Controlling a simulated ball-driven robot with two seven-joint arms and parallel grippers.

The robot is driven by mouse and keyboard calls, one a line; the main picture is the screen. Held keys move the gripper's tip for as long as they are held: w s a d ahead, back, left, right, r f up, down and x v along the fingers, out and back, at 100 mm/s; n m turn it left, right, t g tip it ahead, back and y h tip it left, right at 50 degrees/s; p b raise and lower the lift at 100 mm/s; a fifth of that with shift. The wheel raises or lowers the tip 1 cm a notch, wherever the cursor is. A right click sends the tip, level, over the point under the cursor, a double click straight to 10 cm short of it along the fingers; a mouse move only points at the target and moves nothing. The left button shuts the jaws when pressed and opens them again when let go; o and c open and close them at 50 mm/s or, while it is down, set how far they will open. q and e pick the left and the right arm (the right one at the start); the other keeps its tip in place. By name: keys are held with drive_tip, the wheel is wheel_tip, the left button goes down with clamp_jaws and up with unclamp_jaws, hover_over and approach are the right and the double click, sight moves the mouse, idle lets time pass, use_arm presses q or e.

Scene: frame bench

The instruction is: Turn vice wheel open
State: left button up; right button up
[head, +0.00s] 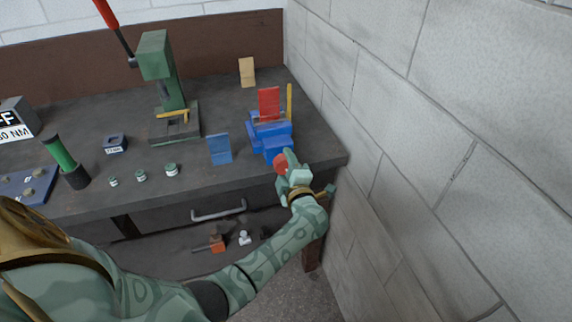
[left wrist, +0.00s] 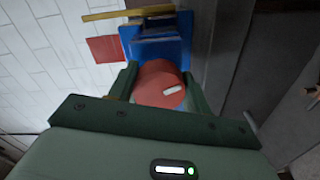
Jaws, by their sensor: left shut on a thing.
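A blue vice (head: 270,132) stands at the right front corner of the dark bench. Its red wheel (head: 281,165) faces the front edge and is partly hidden by my gripper in the head view. My left gripper (head: 287,166) is shut on the wheel. In the left wrist view the red wheel (left wrist: 160,85), with a white mark on its face, sits between my two green fingers (left wrist: 160,88). The blue vice (left wrist: 158,40) shows behind it. My right gripper is not in view.
A red plate (head: 269,103) and a yellow bar (head: 289,102) stand at the vice. A blue card (head: 219,149) stands to its left. A green press (head: 167,90) stands farther back. A block wall (head: 420,130) closes the right side.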

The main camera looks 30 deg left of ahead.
use_arm(q)
drive_tip(key=shift+a+r, duration=0.15)
drive_tip(key=shift+r, duration=0.05)
idle(0.3)
drive_tip(key=o, duration=1)
drive_tip(key=shift+w, duration=0.1)
drive_tip(key=shift+c, duration=0.2)
drive_tip(key=shift+f, duration=0.15)
